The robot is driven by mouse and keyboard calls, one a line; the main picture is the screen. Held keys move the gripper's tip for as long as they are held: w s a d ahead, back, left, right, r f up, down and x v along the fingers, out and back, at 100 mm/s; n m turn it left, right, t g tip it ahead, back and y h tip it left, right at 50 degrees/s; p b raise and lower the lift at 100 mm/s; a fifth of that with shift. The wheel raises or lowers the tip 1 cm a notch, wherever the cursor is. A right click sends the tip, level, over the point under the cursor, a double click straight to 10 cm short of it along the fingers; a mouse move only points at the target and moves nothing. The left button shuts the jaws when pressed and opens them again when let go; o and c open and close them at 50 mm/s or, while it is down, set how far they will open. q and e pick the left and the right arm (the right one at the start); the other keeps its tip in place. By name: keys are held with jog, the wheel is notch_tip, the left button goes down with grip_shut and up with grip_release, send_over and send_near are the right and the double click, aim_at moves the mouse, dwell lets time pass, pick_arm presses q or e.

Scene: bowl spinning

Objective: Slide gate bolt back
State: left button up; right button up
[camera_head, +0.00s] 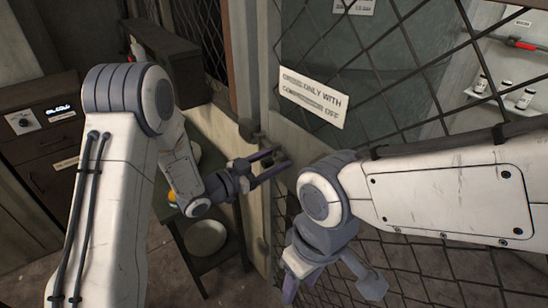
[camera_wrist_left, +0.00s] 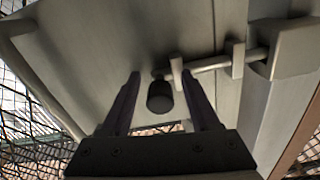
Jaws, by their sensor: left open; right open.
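In the left wrist view the gate bolt is a pale rod (camera_wrist_left: 208,64) running through upright brackets toward a grey block (camera_wrist_left: 292,48) on the right. A dark round knob (camera_wrist_left: 160,98) is at the rod's left end. My left gripper (camera_wrist_left: 164,82) is open, with one finger on each side of the knob; I cannot tell whether they touch it. In the head view my left gripper (camera_head: 280,160) reaches the gate's edge, and the bolt is hard to make out there. My right gripper (camera_head: 332,286) is open and empty, low in front of the mesh.
The mesh gate (camera_head: 400,60) carries a white sign (camera_head: 313,97). Behind it, small jars (camera_head: 525,98) stand on a shelf. A small dark table with a round pale bowl (camera_head: 205,238) is below my left arm. A drawer cabinet (camera_head: 40,150) stands at left.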

pick_arm(q)
grip_shut()
dwell(1.4)
